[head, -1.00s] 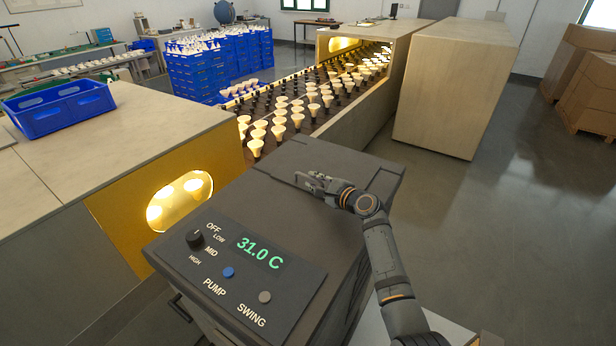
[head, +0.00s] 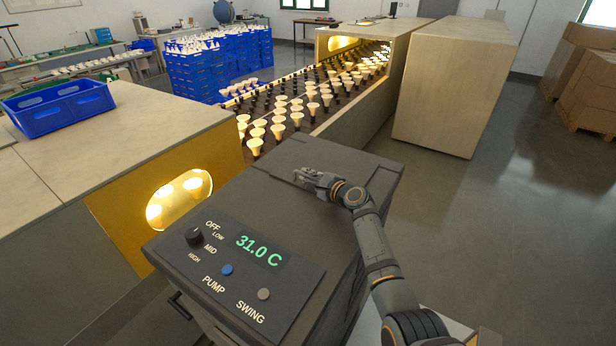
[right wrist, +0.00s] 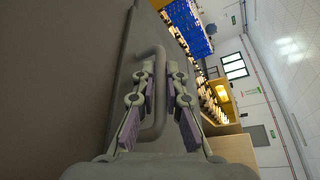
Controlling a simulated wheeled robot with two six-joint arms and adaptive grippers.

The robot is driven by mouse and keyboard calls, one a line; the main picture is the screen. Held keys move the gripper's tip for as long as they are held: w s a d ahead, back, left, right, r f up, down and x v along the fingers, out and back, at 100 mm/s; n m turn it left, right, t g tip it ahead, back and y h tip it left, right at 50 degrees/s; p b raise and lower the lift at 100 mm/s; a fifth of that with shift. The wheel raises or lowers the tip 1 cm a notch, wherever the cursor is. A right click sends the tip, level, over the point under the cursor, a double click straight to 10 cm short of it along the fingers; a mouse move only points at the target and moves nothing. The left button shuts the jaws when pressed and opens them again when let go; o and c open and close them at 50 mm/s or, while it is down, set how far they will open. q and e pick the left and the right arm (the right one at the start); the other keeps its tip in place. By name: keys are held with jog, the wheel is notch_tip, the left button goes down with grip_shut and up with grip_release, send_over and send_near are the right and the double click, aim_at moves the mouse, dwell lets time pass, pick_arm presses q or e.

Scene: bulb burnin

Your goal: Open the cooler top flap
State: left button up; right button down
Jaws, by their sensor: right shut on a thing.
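The cooler (head: 215,212) is the dark grey box in the middle of the head view, with a sloped control panel (head: 240,262) on its near side. Its top flap (head: 325,155) is the flat dark lid area at the far end of the top; it looks about level with the top. My right gripper (head: 305,176) is over the flap, shut on the flap handle. In the right wrist view the handle (right wrist: 158,118) is a grey bar loop that passes between the two fingers of the gripper (right wrist: 160,75). The handle is mostly hidden by the fingers in the head view. My left gripper is not in view.
The panel reads 31.0 C, with a knob (head: 194,237), a blue button (head: 227,270) and a grey button (head: 264,294). A conveyor of bulbs (head: 288,112) runs behind the cooler. A lit yellow tunnel end (head: 120,220) stands left. Open floor (head: 480,230) lies right.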

jog(key=r+p, duration=0.2)
jog(key=w+r+m+g+p, duration=0.1)
jog(key=r+p, duration=0.1)
jog(key=d+r+m+p, duration=0.1)
jog(key=r+p, duration=0.1)
jog(key=p, duration=0.1)
jog(key=shift+w+r, duration=0.2)
jog(key=shift+r, duration=0.15)
jog(key=w+d+r+m+g+b, duration=0.1)
jog(key=w+d+r+m+g, duration=0.1)
jog(key=r, duration=0.4)
jog(key=shift+w+d+r+m+y, duration=0.4)
jog(key=shift+w+d+m, duration=0.1)
jog(key=shift+w, duration=0.5)
jog(key=c, duration=1.7)
grip_release()
